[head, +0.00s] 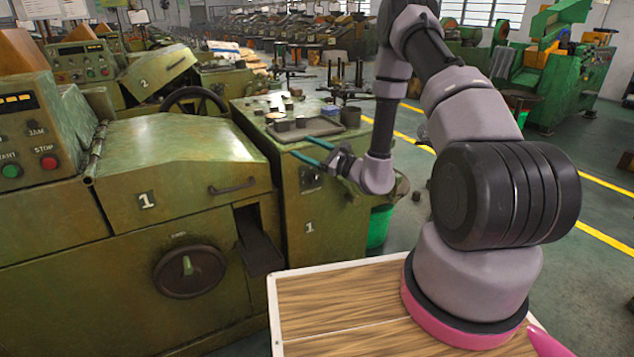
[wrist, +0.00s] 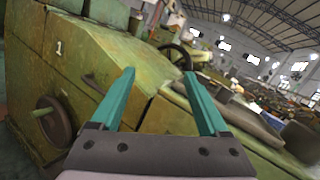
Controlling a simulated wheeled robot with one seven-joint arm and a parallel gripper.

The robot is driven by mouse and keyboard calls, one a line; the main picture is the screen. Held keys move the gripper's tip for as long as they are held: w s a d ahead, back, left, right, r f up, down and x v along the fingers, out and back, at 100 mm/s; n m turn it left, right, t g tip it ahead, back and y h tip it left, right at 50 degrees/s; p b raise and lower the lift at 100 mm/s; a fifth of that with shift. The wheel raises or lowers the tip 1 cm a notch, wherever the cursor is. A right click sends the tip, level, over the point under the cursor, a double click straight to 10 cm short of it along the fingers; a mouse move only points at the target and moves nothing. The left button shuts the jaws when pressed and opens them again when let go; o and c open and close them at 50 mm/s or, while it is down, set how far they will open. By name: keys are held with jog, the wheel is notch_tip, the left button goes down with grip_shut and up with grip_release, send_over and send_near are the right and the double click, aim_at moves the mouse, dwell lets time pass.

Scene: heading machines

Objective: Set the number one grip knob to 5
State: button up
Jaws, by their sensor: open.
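Machine number 1 (head: 130,195) is a green housing with a large dark round knob (head: 190,271) on its lower front. A small label sits above this knob, too small to read. The same large knob shows at the left of the wrist view (wrist: 52,122). A small dark dial (head: 311,180) is on the front of the adjoining cabinet marked 1 (head: 309,228). Its setting is unreadable, and I cannot tell which control is the grip knob. My gripper (head: 300,146) is open and empty, teal fingers apart, above and near the small dial. Its fingers (wrist: 159,73) frame the machine in the wrist view.
A tray (head: 330,132) with dark parts lies on the cabinet top. A chute (head: 258,250) juts out between machine and cabinet. A handwheel (head: 194,101) stands behind the sloped lid. A green bin (head: 379,228) is right of the cabinet. Open floor lies further right.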

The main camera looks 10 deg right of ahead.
aim_at(316, 180)
jog(key=d+f+m+t+h, duration=0.1)
jog(key=d+f+m+h, duration=0.15)
jog(key=f, duration=0.35)
jog(key=s+d+f+m+t+h, duration=0.1)
jog(key=d+f+m+h, duration=0.15)
jog(key=f, duration=0.25)
jog(key=d+f+m+t+h, duration=0.1)
jog(key=d+f+h, duration=0.25)
jog(key=f, duration=0.25)
jog(key=shift+m+t+h, duration=0.25)
jog(key=shift+m+t, duration=0.05)
jog(key=x, duration=1)
jog(key=shift+w+a+f, duration=0.1)
jog(key=shift+w+a, duration=0.1)
jog(key=shift+w, duration=0.05)
grip_shut()
